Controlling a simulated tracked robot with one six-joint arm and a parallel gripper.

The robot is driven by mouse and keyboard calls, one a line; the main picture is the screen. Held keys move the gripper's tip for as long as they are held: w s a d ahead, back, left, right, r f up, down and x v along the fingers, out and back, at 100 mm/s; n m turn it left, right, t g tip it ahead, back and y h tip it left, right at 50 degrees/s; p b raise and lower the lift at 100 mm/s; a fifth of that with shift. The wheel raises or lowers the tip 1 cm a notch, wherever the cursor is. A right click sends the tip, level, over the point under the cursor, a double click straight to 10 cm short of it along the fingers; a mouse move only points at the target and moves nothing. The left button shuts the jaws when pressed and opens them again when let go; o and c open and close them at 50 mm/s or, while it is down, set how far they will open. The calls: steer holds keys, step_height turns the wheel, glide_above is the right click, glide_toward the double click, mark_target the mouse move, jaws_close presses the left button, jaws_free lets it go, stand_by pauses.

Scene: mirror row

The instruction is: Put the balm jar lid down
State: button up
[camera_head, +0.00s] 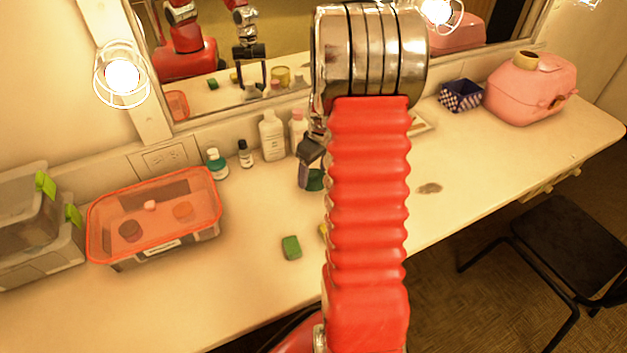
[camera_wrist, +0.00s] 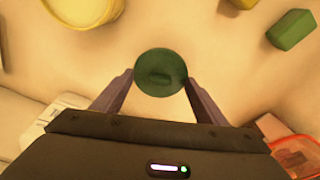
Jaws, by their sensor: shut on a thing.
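The balm jar lid is a dark green round disc (camera_wrist: 161,72) between the two fingers of my gripper (camera_wrist: 159,80) in the wrist view. My gripper is shut on it. In the head view my gripper (camera_head: 312,168) shows just left of my red arm, with part of the green lid (camera_head: 315,181) under it, over the counter (camera_head: 255,285). Whether the lid touches the counter I cannot tell. A yellow round container (camera_wrist: 86,8) is at the top left of the wrist view; my arm hides that spot in the head view.
A green block (camera_head: 291,247) and a partly hidden yellow block (camera_head: 323,231) lie in front. Several bottles, including a white one (camera_head: 272,137), stand along the mirror. An orange-rimmed clear box (camera_head: 153,249) is left, a pink case (camera_head: 530,90) far right. The front counter is mostly clear.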

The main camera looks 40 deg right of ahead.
mark_target(315, 175)
steer(key=shift+f, duration=1.9)
steer(key=o, duration=1)
steer(key=shift+o, duration=0.2)
steer(key=shift+r, duration=0.2)
step_height(315, 175, up, 12)
steer(key=s, duration=0.1)
steer(key=shift+s+f, duration=0.15)
steer(key=shift+s, duration=0.25)
